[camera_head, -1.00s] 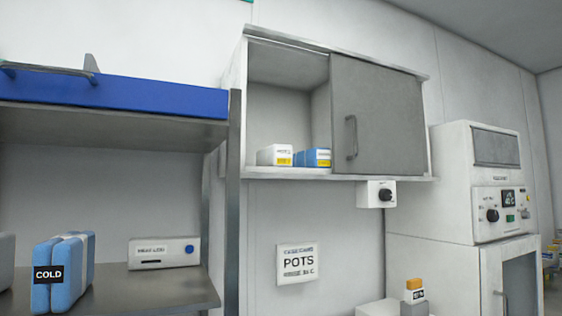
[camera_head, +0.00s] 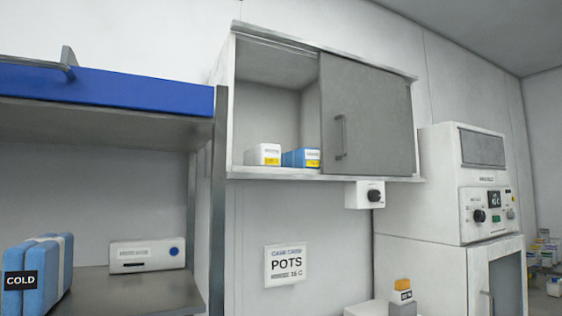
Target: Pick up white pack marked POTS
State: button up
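A white pack (camera_head: 263,155) with a yellow label patch stands on the floor of the open left half of a wall cabinet (camera_head: 300,173). Its lettering is too small to read. A blue pack (camera_head: 301,158) with a white and yellow label stands just to its right. A white sign (camera_head: 285,265) reading POTS hangs on the wall below the cabinet. My gripper is not in view.
A grey door (camera_head: 368,115) covers the cabinet's right half. A steel shelf unit (camera_head: 219,200) stands left, with a blue COLD pack (camera_head: 38,275) and a white box (camera_head: 147,256). A white machine (camera_head: 470,190) stands right. A small orange-topped item (camera_head: 403,290) is below.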

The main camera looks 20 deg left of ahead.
aim_at(263, 155)
jog(key=z, duration=0.95)
jog(key=k, duration=2.1)
jog(key=u, duration=1.25)
jog(key=i, duration=1.05)
